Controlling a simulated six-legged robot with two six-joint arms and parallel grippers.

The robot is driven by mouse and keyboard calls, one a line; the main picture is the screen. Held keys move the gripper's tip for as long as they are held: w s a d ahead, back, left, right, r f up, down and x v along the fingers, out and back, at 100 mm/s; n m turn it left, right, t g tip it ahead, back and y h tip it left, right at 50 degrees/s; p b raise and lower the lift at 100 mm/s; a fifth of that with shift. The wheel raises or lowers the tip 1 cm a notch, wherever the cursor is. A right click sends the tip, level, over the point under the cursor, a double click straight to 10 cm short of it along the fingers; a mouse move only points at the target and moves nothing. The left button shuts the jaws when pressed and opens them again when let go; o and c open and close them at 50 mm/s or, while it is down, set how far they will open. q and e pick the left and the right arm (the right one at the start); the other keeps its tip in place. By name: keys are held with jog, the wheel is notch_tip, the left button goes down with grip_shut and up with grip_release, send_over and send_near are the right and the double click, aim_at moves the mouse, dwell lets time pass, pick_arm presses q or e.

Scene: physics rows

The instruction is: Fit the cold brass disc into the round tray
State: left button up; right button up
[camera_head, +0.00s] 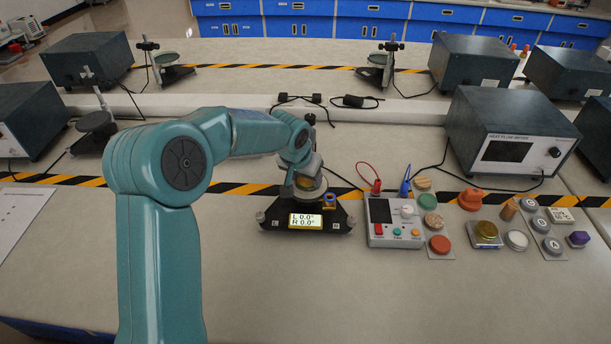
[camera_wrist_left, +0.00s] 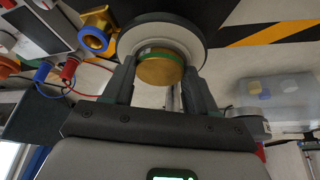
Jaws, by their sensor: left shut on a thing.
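My left gripper (camera_head: 308,184) is over the black stand with the "L 0.0° R 0.0°" display. In the left wrist view my left gripper (camera_wrist_left: 160,82) is shut on a brass disc (camera_wrist_left: 158,73) with a green band, one finger on each side. The round tray (camera_wrist_left: 190,38), with a pale rim, lies right behind the disc in that view. I cannot tell whether the disc touches it. In the head view the gripper hides most of the disc and tray. My right gripper is not in view.
A blue-and-yellow fitting (camera_head: 329,200) sits beside the tray. A control box (camera_head: 394,222) with red and blue plugs stands to the right. Further right are a gold disc (camera_head: 486,230) on a small plate, several weights and a heat flow meter (camera_head: 508,140). The bench front is clear.

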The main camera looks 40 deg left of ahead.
pick_arm(q)
jog(key=shift+f, duration=0.1)
jog(key=o, duration=1.4)
jog(key=shift+r+p, duration=2.2)
jog(key=shift+r, duration=1.35)
